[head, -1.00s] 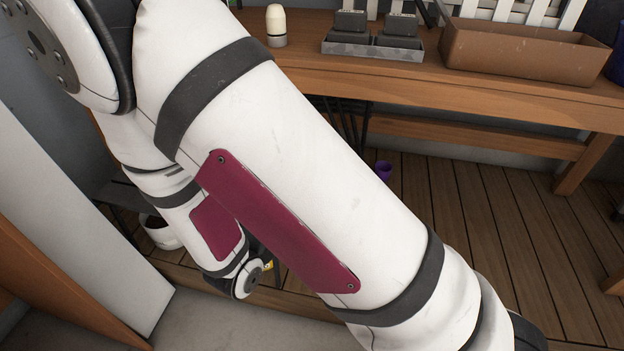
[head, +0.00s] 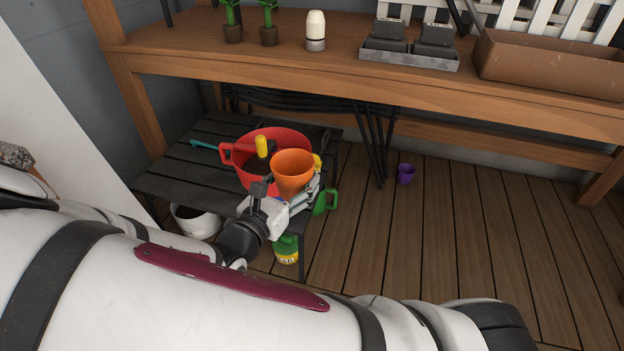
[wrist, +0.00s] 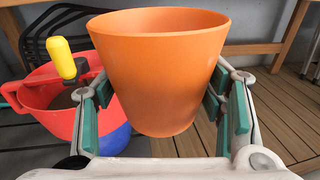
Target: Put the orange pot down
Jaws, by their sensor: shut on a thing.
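The orange pot (head: 293,171) is upright between the fingers of my gripper (head: 287,194). In the wrist view the orange pot (wrist: 158,70) fills the middle, with the green-padded fingers of my gripper (wrist: 163,108) on both sides of it. My gripper is shut on the pot. In the head view the pot overlaps the right side of a red tub on a low dark table. I cannot tell whether its base touches anything.
The red tub (head: 232,160), with a yellow-handled tool (head: 262,146), stands on the dark slatted table (head: 165,175). A green can (head: 326,203) is close to the gripper. A white pot (head: 196,222) and purple cup (head: 406,174) are lower down. The wooden workbench (head: 330,70) stands behind.

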